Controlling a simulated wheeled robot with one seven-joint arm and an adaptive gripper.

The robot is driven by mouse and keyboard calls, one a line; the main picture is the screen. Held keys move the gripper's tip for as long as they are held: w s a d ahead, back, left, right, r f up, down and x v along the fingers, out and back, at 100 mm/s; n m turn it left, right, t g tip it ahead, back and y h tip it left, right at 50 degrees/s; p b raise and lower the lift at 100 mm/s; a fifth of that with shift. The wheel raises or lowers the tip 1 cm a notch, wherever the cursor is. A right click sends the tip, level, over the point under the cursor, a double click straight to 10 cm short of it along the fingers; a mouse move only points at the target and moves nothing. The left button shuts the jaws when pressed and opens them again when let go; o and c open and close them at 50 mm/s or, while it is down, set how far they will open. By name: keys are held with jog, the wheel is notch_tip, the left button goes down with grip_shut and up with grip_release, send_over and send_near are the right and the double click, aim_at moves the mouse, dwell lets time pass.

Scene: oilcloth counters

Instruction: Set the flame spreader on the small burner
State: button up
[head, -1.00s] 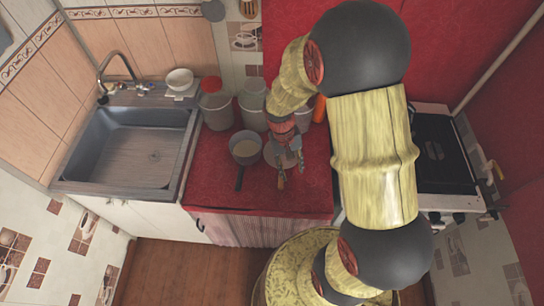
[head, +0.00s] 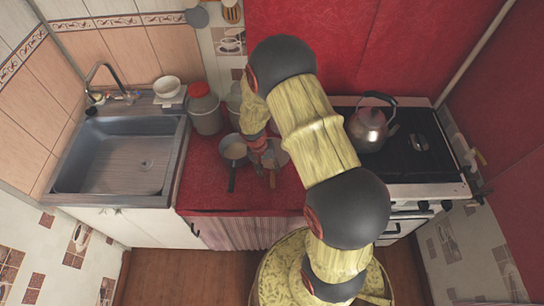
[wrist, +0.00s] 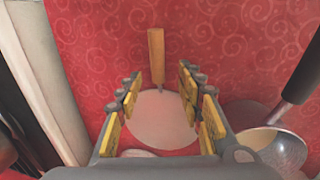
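The flame spreader, a flat round disc with a wooden handle, lies on the red counter; in the wrist view its pale disc (wrist: 160,122) shows between my fingers, with the handle pointing away. In the head view the disc (head: 281,158) is partly hidden by my gripper (head: 264,160). My gripper (wrist: 157,88) is open, its yellow-padded fingers apart on either side of the disc. I cannot tell how far above it they are. The stove (head: 404,178) is to the right. I cannot make out the small burner clearly.
A saucepan (head: 234,150) stands close beside the spreader; it also shows in the wrist view (wrist: 275,146). Canisters (head: 205,108) stand behind it. A kettle (head: 371,130) sits on the stove's left rear part. A small dark object (head: 419,142) lies right of it. The sink (head: 118,158) is at left.

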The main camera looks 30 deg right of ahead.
aim_at(272, 175)
jog(key=f, duration=0.3)
jog(key=d+f, duration=0.1)
jog(key=shift+s+f, duration=0.15)
jog(key=shift+s, duration=0.2)
jog(key=shift+c, duration=1)
jog(key=c, duration=0.7)
grip_shut()
